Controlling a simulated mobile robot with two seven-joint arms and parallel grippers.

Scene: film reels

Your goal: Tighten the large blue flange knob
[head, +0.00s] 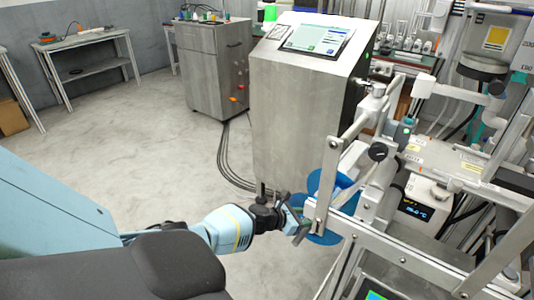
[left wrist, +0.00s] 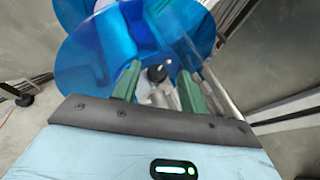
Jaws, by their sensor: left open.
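The large blue flange (head: 325,189) is a translucent disc at the end of the white machine frame, partly hidden by the frame's bars. In the left wrist view the flange (left wrist: 84,67) fills the upper left and middle. A small dark round knob (left wrist: 156,74) with a pale spot sits on silver metal parts, in line with the gap between my green fingers. My left gripper (head: 302,226) is beside the flange, its fingers apart and pointing at it. I cannot tell how near the fingertips are to the knob. My right gripper is not in view.
White frame bars (head: 347,235) stand close to the right of the left gripper. A steel console (head: 298,110) with a screen stands behind. A metal cabinet (head: 212,65) and side table (head: 85,62) are farther back. The floor (head: 125,150) to the left is mostly clear; cables run by the console.

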